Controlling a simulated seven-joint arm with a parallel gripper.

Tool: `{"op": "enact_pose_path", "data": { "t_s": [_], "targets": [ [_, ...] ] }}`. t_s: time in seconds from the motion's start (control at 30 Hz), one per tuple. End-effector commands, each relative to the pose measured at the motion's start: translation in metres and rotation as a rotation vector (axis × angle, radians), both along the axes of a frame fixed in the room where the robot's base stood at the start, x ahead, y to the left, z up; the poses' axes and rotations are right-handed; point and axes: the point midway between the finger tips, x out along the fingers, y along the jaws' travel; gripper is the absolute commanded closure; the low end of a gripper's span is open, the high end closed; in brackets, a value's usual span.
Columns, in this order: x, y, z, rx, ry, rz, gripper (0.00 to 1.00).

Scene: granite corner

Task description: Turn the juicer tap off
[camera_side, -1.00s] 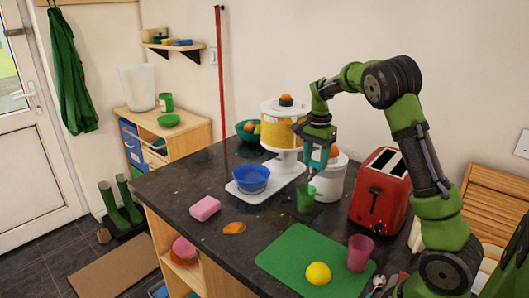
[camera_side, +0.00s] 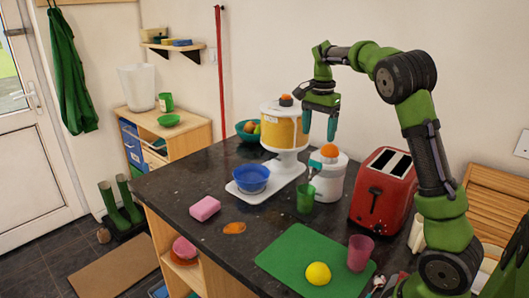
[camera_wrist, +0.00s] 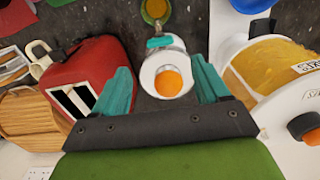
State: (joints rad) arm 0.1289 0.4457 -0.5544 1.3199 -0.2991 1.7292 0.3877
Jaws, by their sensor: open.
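The juicer (camera_side: 331,184) is a white machine with an orange dome on top, standing on the dark counter. In the wrist view the juicer (camera_wrist: 150,76) is below and between my fingers. Its teal tap lever (camera_wrist: 160,42) lies crosswise at the front. In the side view the small tap (camera_side: 312,171) is too small to tell its setting. A green cup (camera_side: 305,199) stands under it; the wrist view shows orange-yellow in the cup (camera_wrist: 155,9). My gripper (camera_side: 320,124) is open and empty, in the air above the juicer, touching nothing.
A red toaster (camera_side: 383,190) stands close to the juicer's right. A white dispenser with yellow contents (camera_side: 283,130) and a blue bowl (camera_side: 251,180) are to its left. A green board (camera_side: 295,262) with a lemon (camera_side: 318,273) and pink cup (camera_side: 360,253) lies in front.

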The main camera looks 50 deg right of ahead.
Motion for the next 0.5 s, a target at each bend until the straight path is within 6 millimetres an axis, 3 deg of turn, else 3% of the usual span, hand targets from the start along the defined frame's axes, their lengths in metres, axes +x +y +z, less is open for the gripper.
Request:
{"op": "enact_pose_path", "data": {
  "t_s": [0.2,0.5],
  "targets": [
    [0.001,0.0,0.049,-0.002,-0.004,-0.001,0.26],
    [0.0,0.0,0.075,0.0,0.0,0.0,0.26]
  ]
}}
